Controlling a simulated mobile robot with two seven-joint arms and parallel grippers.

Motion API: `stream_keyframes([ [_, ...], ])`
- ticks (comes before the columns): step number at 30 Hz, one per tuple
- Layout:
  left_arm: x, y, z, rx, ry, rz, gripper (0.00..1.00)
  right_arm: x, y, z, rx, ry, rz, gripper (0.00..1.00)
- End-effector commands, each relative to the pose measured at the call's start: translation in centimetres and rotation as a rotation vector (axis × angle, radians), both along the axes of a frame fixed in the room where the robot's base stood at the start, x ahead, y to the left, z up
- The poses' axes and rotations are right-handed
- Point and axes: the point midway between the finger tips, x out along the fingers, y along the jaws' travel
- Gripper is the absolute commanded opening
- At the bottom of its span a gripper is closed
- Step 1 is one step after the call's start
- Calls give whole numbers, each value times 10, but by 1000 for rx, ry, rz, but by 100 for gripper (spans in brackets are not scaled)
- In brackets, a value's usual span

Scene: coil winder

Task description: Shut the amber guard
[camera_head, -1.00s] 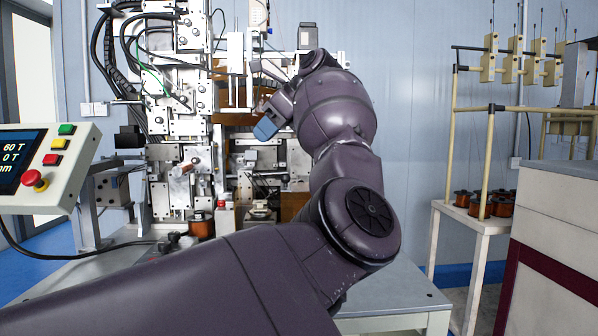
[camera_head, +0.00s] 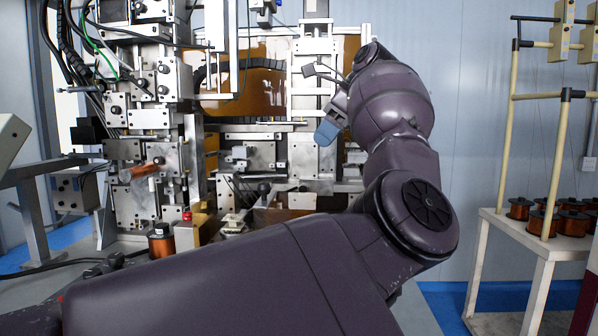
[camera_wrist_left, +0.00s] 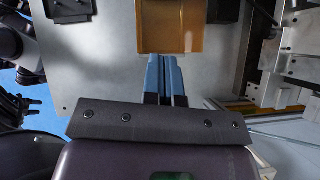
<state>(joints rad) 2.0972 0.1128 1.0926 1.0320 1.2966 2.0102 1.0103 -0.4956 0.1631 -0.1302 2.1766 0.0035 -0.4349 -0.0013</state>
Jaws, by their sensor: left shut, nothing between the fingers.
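The amber guard (camera_head: 268,95) is a see-through orange-brown panel at the back of the winder in the head view. A pale metal frame and a dark cable chain cross in front of it. An amber piece with a lighter rim (camera_wrist_left: 170,28) shows at the top of the left wrist view. My left gripper (camera_head: 327,132) is in front of the machine, below and right of the panel's middle. Its blue fingers (camera_wrist_left: 166,75) are together and empty, tips at the amber piece's near edge. I cannot tell whether they touch it. My right gripper is out of view.
The winder's metal column (camera_head: 150,115) stands left of my gripper. A white table (camera_head: 500,245) with several spools and a yellow rack stands at the right. Bare wall lies between.

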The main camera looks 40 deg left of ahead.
Motion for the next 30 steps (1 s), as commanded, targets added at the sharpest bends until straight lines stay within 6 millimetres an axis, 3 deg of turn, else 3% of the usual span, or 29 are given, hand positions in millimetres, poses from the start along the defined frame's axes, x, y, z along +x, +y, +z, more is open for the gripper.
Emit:
stream_keyframes([
  [5,-3,7,-11,0,1,3,0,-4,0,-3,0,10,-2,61],
  [21,-22,55,-86,1,4,2,0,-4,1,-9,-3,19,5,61],
  [30,-35,84,-93,1,0,1,0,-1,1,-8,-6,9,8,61],
])
